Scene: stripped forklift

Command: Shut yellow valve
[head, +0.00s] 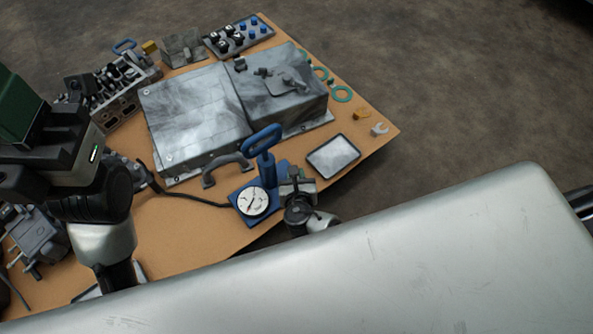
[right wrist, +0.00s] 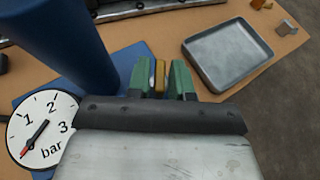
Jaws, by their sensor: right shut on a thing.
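The yellow valve handle (right wrist: 160,77) shows as a narrow yellow piece in the right wrist view. My right gripper (right wrist: 162,80) is shut on it, with one green finger on each side. The rest of the valve is hidden behind the fingers and the black gripper body. In the head view my right gripper (head: 297,176) is at the right side of the blue pump (head: 268,170), and the yellow handle cannot be made out there. A black and dark green part of my left arm fills the left edge; its fingers cannot be made out clearly.
A round white gauge (head: 252,201) sits on the pump's blue base, with a black hose running left. A shallow metal tray (head: 333,156) lies just right of my right gripper. A large grey metal box (head: 195,112) stands behind. The board's right edge is near.

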